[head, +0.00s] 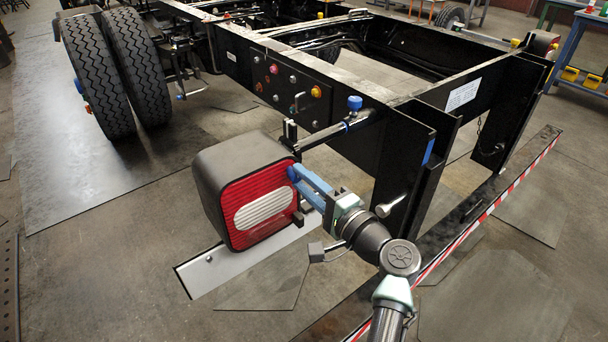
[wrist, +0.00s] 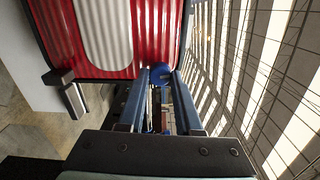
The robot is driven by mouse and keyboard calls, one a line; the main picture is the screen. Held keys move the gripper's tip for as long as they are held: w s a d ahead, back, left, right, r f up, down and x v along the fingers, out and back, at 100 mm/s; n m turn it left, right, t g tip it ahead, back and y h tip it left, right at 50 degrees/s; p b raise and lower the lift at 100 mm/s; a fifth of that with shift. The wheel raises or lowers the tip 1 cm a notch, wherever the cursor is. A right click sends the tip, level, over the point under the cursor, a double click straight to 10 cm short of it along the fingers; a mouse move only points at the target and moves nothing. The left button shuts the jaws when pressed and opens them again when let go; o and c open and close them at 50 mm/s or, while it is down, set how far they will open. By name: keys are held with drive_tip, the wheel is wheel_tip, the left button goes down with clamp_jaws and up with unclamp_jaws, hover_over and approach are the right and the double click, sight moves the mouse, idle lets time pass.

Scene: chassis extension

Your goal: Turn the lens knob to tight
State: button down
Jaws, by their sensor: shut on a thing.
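The tail lamp (head: 246,190) has a dark housing and a red ribbed lens with a white oval (head: 265,213). A small round blue knob (head: 293,173) sits at the lens's right edge in the head view. It also shows in the wrist view (wrist: 161,72), beside the lens edge. My gripper (head: 302,178) reaches in from the right, with its blue fingers shut on the knob. In the wrist view the fingers (wrist: 160,88) lie on both sides of it. No mark showing the knob's turn position can be made out.
Small dark blocks stick out near the lamp. Floor lies open left of the lamp.

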drive_tip(key=shift+d+m, duration=0.1)
drive_tip(key=shift+m, duration=0.2)
drive_tip(key=c, duration=0.6)
unclamp_jaws()
drive_tip(key=v, duration=1.3)
drive_tip(key=shift+p, duration=0.3)
